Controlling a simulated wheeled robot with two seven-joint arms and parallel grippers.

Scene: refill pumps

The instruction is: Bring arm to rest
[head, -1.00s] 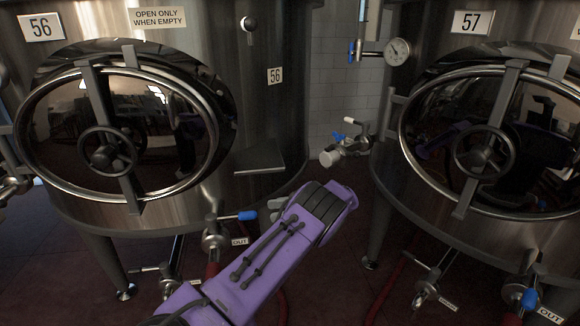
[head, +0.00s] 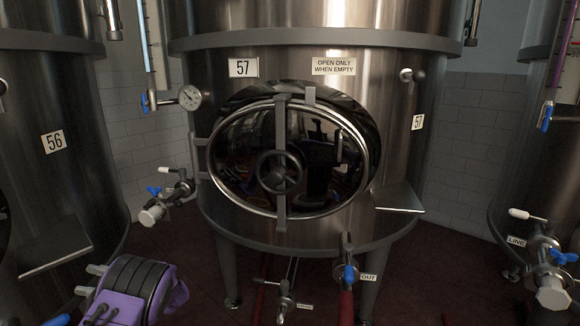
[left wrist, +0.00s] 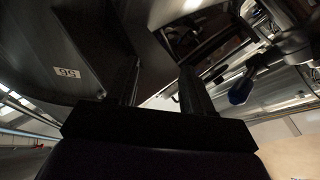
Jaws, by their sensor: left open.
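My left arm comes in at the bottom left of the head view, purple with a black ribbed joint. Two grey finger tips of my left gripper (head: 91,280) stick out to the left of that joint, apart from each other. In the left wrist view the two dark fingers of my left gripper (left wrist: 162,78) stand well apart with nothing between them. A 56 label (left wrist: 67,72) shows left of the fingers there, and a blue valve handle (left wrist: 241,90) to their right. My right gripper is not in view.
Tank 57 (head: 310,60) with its round hatch (head: 240,165) stands in the middle. Tank 56 (head: 70,185) is at the left. A side valve (head: 165,198) sticks out between them, above my arm. Another valve (head: 552,290) is at the lower right. The dark red floor (head: 440,285) is clear at right.

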